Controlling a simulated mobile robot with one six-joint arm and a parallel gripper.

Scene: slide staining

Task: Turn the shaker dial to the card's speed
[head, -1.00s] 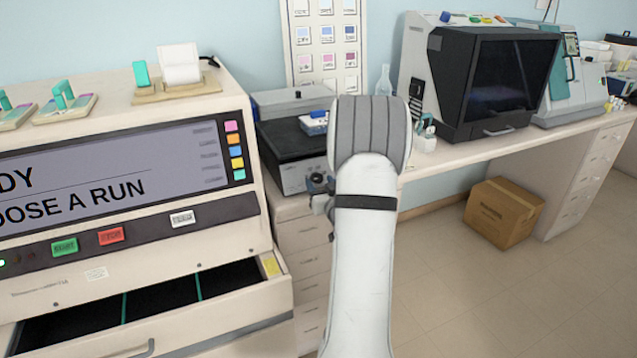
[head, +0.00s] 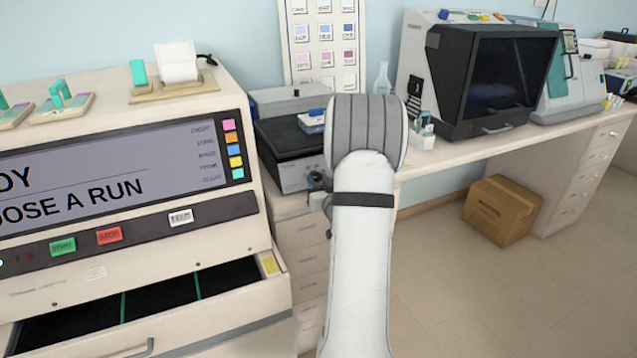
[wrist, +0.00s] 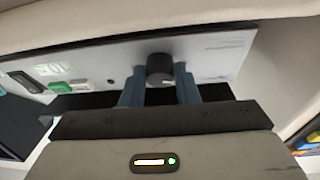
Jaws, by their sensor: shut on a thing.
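The shaker (head: 290,145) is a low box with a dark top platform and a grey front, standing on the bench behind my arm in the head view. In the wrist view, its pale front panel (wrist: 213,55) carries a round black dial (wrist: 159,68). My gripper (wrist: 160,82) has its two blue-grey fingers on either side of the dial and is shut on it. In the head view my arm hides the dial. I cannot make out a speed card.
A large stainer (head: 120,200) with a screen and an open drawer (head: 150,300) stands close on the left. A black-fronted machine (head: 495,80) stands on the bench to the right. A cardboard box (head: 502,210) is on the floor, with clear floor around it.

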